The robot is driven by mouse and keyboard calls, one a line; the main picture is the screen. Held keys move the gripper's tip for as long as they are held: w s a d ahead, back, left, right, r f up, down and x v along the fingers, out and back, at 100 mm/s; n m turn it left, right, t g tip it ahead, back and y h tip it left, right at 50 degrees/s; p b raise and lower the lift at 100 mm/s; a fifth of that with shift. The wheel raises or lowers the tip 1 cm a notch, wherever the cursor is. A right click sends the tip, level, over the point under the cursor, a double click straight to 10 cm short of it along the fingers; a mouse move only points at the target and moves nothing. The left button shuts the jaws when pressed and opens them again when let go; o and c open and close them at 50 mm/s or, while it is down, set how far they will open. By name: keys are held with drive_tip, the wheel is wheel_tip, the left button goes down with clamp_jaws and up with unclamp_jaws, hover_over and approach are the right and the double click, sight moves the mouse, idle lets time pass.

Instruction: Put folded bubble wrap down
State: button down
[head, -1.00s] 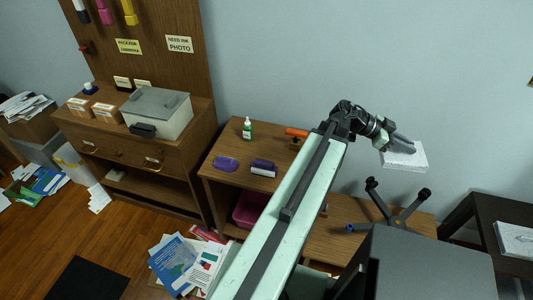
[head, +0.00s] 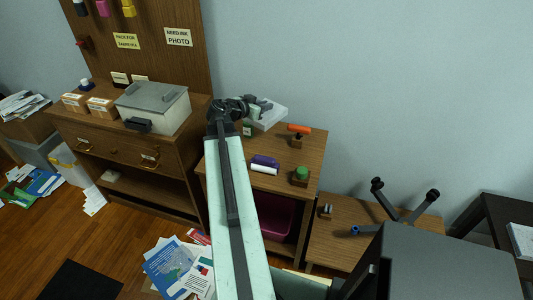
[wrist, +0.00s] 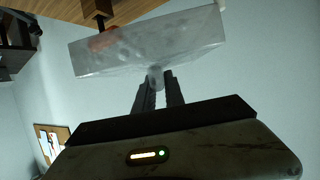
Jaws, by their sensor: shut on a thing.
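The folded bubble wrap (head: 268,112) is a pale, flat block held in the air above the back of the small wooden table. In the wrist view the folded bubble wrap (wrist: 150,45) looks translucent and boxy, tilted in front of the fingers. My gripper (head: 255,106) is shut on it. In the wrist view my gripper (wrist: 158,80) grips its near edge, with the fingertips close together. My arm hides part of the table in the head view.
A cabinet with a grey-lidded box (head: 155,105) stands left. A lower wooden surface (head: 335,235) lies right.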

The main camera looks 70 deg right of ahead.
drive_tip(key=shift+w, duration=0.3)
drive_tip(key=b, duration=1.4)
hover_over(270, 140)
drive_tip(key=w+a, duration=0.1)
drive_tip(key=a, duration=0.3)
wheel_tip(270, 140, down, 14)
drive_tip(key=shift+w+f, duration=0.1)
drive_tip(key=shift+f, duration=0.05)
drive_tip(key=shift+d+r, duration=0.15)
drive_tip(key=shift+r, duration=0.1)
drive_tip(key=d, duration=0.1)
drive_tip(key=s+d, duration=0.1)
drive_tip(key=d, duration=0.2)
drive_tip(key=shift+s+f, duration=0.2)
drive_tip(key=shift+f, duration=0.05)
drive_tip(key=shift+a+f+b, duration=0.2)
drive_tip(key=shift+f+b, duration=0.35)
drive_tip(key=shift+b, duration=0.15)
drive_tip(key=shift+r, duration=0.2)
drive_tip(key=shift+f, duration=0.25)
drive_tip(key=c, duration=1.4)
unclamp_jaws()
drive_tip(key=shift+r, duration=0.1)
